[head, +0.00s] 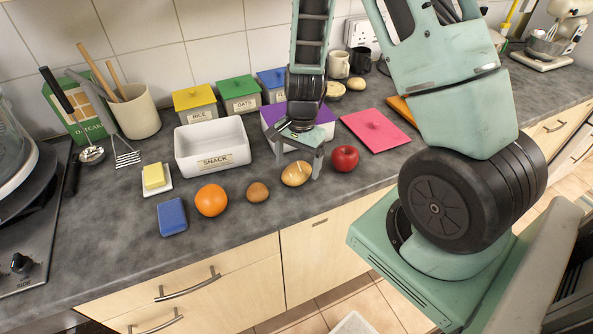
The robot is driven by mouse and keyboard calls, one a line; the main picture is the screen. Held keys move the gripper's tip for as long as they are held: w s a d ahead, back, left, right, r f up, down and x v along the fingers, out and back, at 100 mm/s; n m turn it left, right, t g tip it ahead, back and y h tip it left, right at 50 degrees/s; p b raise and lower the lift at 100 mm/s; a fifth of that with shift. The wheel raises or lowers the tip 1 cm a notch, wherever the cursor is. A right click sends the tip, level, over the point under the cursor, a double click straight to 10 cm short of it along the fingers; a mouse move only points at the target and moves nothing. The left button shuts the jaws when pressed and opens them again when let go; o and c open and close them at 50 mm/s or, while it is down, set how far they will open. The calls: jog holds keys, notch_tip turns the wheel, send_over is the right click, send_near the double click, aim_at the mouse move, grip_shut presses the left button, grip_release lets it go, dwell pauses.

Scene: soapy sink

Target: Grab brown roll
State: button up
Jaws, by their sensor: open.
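The brown roll (296,176) lies on the grey counter near its front edge, with a pale score on top. My gripper (299,163) points down over it from behind. Its two fingers are apart, one at the roll's left and one at its right. I cannot tell whether either finger touches the roll. The gripper's body hides part of the box behind.
A smaller brown round item (258,192) and an orange (211,200) lie left of the roll; a red apple (345,158) lies right. A white SNACK bin (187,161) and a purple-topped box (268,118) stand behind. A pink lid (375,128) lies further right.

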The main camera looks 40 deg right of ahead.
jog(key=shift+s+a+f, duration=0.1)
jog(key=shift+f, duration=0.8)
jog(key=c, duration=1.1)
jog(key=shift+o, duration=0.2)
